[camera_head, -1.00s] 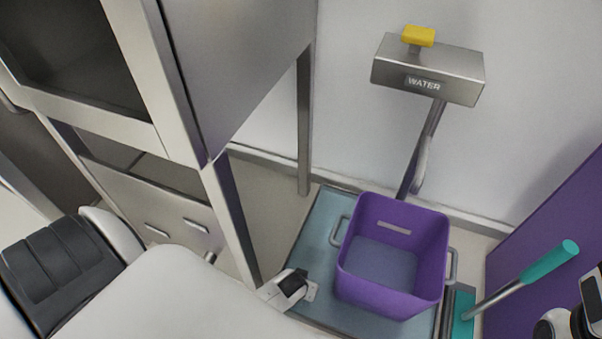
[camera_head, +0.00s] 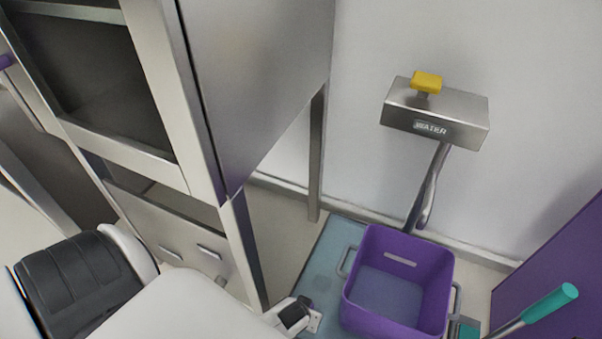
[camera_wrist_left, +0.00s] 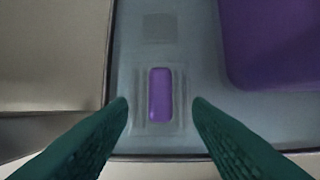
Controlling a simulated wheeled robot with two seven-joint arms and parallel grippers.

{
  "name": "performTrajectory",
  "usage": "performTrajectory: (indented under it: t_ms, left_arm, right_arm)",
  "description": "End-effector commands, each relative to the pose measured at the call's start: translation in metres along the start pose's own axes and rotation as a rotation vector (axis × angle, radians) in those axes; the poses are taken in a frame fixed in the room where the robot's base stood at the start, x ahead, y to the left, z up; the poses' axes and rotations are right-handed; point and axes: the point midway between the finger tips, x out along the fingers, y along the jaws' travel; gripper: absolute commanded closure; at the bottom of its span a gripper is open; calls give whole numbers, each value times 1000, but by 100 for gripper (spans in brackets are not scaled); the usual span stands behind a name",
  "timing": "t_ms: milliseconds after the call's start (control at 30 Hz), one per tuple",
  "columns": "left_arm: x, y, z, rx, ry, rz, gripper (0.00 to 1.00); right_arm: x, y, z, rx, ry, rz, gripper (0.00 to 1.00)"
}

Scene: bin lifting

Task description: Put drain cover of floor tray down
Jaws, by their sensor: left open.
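In the left wrist view a small upright purple rectangle (camera_wrist_left: 160,94) sits in a slotted, grey-framed patch of the blue-grey floor tray (camera_wrist_left: 195,60); it looks like the drain cover. My left gripper (camera_wrist_left: 160,104) is open, its green fingers on either side of the purple piece with gaps to both. I cannot tell how high the fingertips are above it. In the head view the floor tray (camera_head: 325,262) lies on the floor, and my left wrist covers the drain area at its front left. My right gripper is out of view.
A purple bin (camera_head: 395,318) with side handles stands on the tray. A steel cabinet (camera_head: 260,75) on legs rises at the left. A steel box marked WATER (camera_head: 435,110) with a yellow knob (camera_head: 427,82) is behind. A teal-handled tool (camera_head: 550,303) leans at the right.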

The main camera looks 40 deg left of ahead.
Motion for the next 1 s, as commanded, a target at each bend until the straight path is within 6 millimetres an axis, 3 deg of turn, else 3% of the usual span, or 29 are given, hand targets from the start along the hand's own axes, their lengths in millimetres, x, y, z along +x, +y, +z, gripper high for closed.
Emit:
performTrajectory:
  t_ms: [33,300,1000]
  left_arm:
    - [-15,0,1,-1,1,-1,55]
    - [-48,0,0,0,1,0,55]
    - [-53,0,0,1,1,0,55]
  right_arm:
    - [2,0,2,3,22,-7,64]
    - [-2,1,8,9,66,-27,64]
    - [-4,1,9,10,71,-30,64]
